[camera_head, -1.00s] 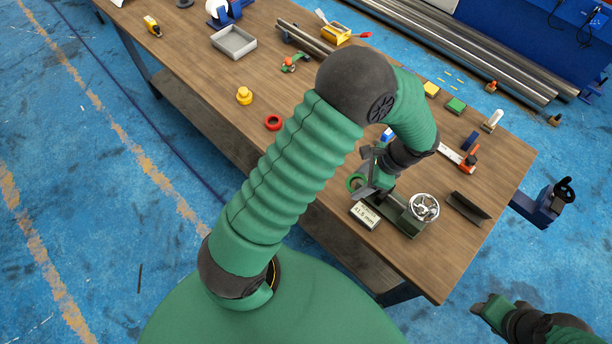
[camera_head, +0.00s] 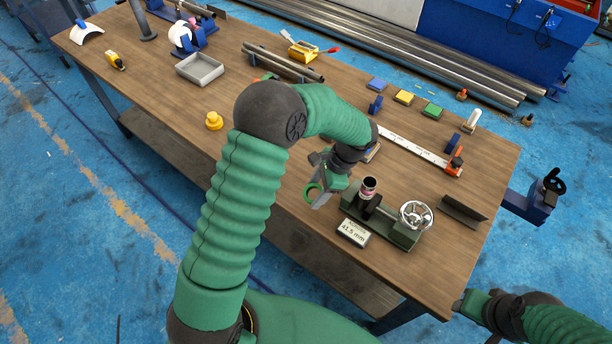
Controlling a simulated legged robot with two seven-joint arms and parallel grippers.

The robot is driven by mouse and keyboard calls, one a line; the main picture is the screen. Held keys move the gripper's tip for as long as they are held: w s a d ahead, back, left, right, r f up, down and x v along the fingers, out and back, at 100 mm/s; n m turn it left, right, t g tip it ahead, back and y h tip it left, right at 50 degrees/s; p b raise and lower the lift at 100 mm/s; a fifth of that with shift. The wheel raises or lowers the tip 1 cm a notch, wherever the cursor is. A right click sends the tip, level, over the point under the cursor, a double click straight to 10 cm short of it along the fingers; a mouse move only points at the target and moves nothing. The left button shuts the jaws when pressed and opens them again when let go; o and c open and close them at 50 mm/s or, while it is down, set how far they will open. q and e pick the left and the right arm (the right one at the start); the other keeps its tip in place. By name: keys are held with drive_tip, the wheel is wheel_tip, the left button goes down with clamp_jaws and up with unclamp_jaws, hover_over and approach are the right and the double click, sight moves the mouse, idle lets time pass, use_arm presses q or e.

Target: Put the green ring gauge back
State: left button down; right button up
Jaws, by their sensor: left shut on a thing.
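The green ring gauge (camera_head: 313,193) is held in my left gripper (camera_head: 321,187), whose jaws are shut on it. Gripper and ring are above the wooden table, left of and apart from the green measuring fixture (camera_head: 400,232) with its handwheel, upright metal tube and "41.5 mm" display.
A long white scale (camera_head: 413,147) with an orange end lies behind the fixture. A grey tray (camera_head: 200,69), metal tubes on a rack (camera_head: 283,62) and a yellow knobbed piece (camera_head: 214,121) are farther left. My left arm hides part of the table's middle.

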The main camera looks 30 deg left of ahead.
use_arm(q)
hover_over(302, 184)
drive_tip(key=d, duration=0.1)
drive_tip(key=shift+w+d+f+p, duration=0.15)
drive_tip(key=shift+w+f+p, duration=0.15)
drive_tip(key=shift+f+p, duration=0.1)
drive_tip(key=f, duration=0.1)
drive_tip(key=f+p, duration=0.1)
drive_tip(key=shift+w+a+f, duration=0.2)
drive_tip(key=shift+f, duration=0.55)
drive_tip(key=c, duration=0.6)
unclamp_jaws()
